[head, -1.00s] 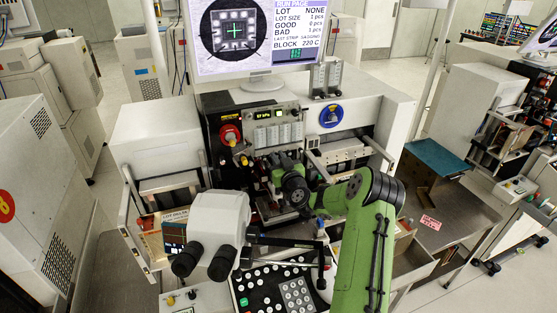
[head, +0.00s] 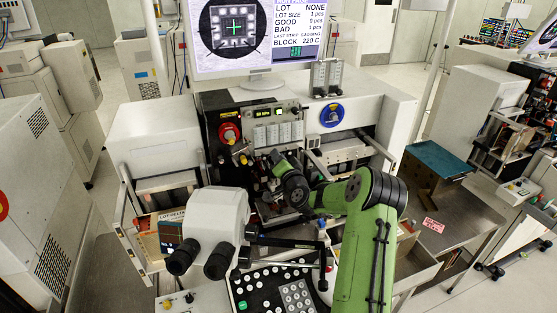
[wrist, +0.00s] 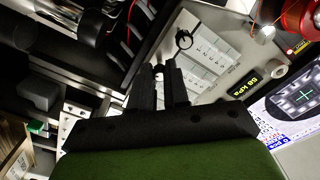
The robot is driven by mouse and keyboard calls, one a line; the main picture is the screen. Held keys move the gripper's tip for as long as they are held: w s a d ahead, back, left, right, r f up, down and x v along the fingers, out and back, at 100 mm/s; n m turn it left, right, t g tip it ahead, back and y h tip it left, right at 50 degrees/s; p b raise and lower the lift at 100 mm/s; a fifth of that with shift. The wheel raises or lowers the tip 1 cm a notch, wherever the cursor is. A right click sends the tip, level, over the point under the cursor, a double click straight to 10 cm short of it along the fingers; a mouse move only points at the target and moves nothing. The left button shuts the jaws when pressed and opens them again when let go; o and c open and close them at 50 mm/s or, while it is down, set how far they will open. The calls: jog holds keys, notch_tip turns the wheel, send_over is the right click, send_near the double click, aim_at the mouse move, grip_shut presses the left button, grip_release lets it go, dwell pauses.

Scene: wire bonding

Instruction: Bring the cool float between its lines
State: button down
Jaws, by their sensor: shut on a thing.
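My gripper shows in the wrist view (wrist: 161,82), its two black fingers close together on a small dark knob-like piece (wrist: 158,69) near the edge of a pale panel (wrist: 205,55). What that piece belongs to is unclear. The pale panel has a row of numbered white fields and a green display (wrist: 245,83) that seems to read 68 kPa. In the head view the same panel (head: 277,132) is on the machine's front, and my fingers are hidden behind my wrist. I cannot make out the cool float or its lines in either view.
A red round part (head: 229,132) is left of the panel, and a blue round part (head: 332,115) is to its right. A white microscope head (head: 217,215) stands in front, left of my arm. A black keypad (head: 262,292) lies below. A black ring (wrist: 183,39) is just beyond my fingertips.

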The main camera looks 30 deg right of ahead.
jog(key=m, duration=0.4)
jog(key=shift+m, duration=0.3)
jog(key=shift+m+p, duration=0.65)
jog(key=shift+m, duration=1.25)
jog(key=c, duration=1.1)
grip_release()
jog(key=shift+s, duration=0.1)
jog(key=b+v, duration=0.7)
jog(key=v, duration=0.8)
jog(key=shift+s, duration=0.3)
